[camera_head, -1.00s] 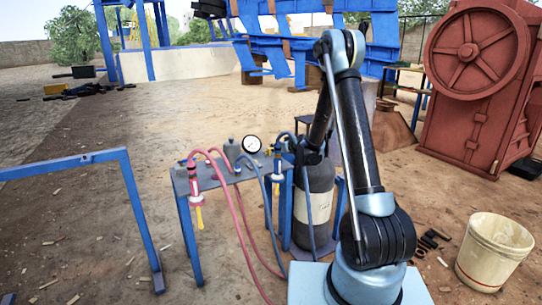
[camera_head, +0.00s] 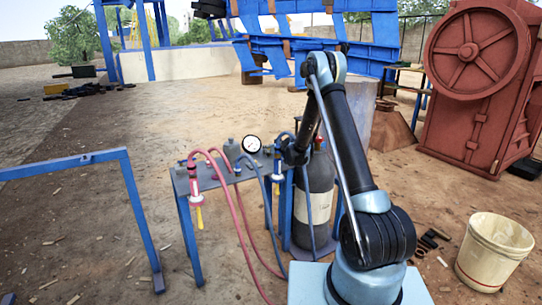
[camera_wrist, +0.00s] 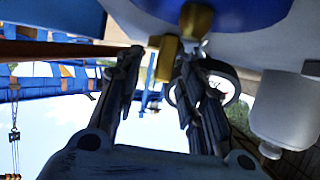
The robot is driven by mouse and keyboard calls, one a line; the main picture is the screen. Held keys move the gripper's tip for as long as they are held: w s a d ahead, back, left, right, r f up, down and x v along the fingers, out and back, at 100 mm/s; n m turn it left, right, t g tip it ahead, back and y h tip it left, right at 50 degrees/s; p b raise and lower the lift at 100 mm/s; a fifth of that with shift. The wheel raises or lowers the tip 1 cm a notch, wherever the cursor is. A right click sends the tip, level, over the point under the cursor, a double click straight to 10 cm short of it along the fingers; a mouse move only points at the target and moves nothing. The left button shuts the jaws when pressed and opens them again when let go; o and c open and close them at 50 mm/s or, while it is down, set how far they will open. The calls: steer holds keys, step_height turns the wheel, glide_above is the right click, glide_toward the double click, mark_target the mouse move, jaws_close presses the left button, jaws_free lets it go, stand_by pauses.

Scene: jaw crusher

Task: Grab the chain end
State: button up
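I cannot make out a chain end for certain. In the wrist view a small dark hook-like piece (camera_wrist: 14,135) hangs on thin lines at the far left, well away from my fingers. My gripper (camera_wrist: 160,56) shows there with its two fingers apart. A brass-coloured fitting (camera_wrist: 166,58) appears between and beyond the fingertips; contact cannot be told. In the head view my forearm slopes down to the work table (camera_head: 208,180), by the grey gas cylinder (camera_head: 318,180); my fingers are not clear there.
A pressure gauge (camera_head: 251,144) and torches with red and blue hoses (camera_head: 240,215) crowd the table. A blue frame (camera_head: 135,205) stands left. A white bucket (camera_head: 495,250) and red jaw crusher (camera_head: 480,80) are right. Open dirt lies behind the table.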

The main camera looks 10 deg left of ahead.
steer(key=shift+w+a+f, duration=0.15)
steer(key=shift+w+a, duration=0.1)
steer(key=shift+w, duration=0.1)
steer(key=c, duration=0.7)
jaws_close()
